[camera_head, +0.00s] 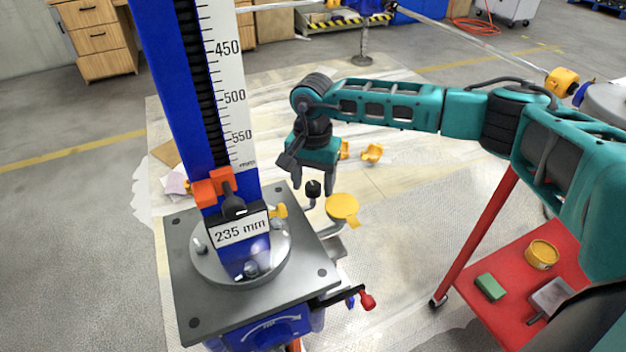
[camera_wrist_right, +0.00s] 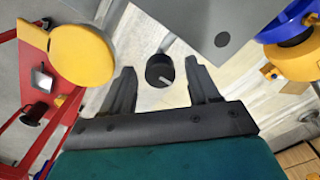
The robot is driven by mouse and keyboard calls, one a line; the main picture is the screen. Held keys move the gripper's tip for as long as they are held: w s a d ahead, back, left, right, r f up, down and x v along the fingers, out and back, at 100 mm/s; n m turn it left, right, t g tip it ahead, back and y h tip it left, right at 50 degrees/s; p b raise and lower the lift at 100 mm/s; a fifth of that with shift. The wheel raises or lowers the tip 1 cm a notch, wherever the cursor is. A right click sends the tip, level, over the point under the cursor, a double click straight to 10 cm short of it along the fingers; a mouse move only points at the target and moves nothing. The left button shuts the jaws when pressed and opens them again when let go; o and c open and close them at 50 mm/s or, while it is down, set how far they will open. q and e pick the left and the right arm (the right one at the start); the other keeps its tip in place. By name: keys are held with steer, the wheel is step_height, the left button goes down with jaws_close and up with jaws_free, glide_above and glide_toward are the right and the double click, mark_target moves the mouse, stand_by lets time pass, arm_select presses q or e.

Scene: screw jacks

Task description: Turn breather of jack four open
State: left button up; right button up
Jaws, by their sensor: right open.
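A blue screw jack (camera_head: 168,70) with a scale stands on a grey plate (camera_head: 185,280), marked "235 mm". No jack number is readable. A small black knob, seemingly the breather (camera_head: 313,192), sits on a thin stem right of the plate. A yellow round cap (camera_head: 343,207) is beside it. My right gripper (camera_head: 313,181) points down over the knob, open. In the right wrist view the knob (camera_wrist_right: 158,72) with a small light lever lies between the spread fingers, with gaps on both sides. Whether the fingertips are level with it is unclear. My left gripper is not in view.
A red cart (camera_head: 490,270) at right carries a green block (camera_head: 490,287), a yellow tin (camera_head: 542,254) and a scraper-like tool (camera_head: 550,298). A red-knobbed handle (camera_head: 367,300) juts out below the plate. Yellow fittings (camera_head: 372,153) lie behind my gripper. Floor between jack and cart is clear.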

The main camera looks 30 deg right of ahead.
mark_target(313, 185)
step_height(313, 185, up, 13)
steer(key=p, duration=0.2)
steer(key=shift+f, duration=0.1)
stand_by(0.5)
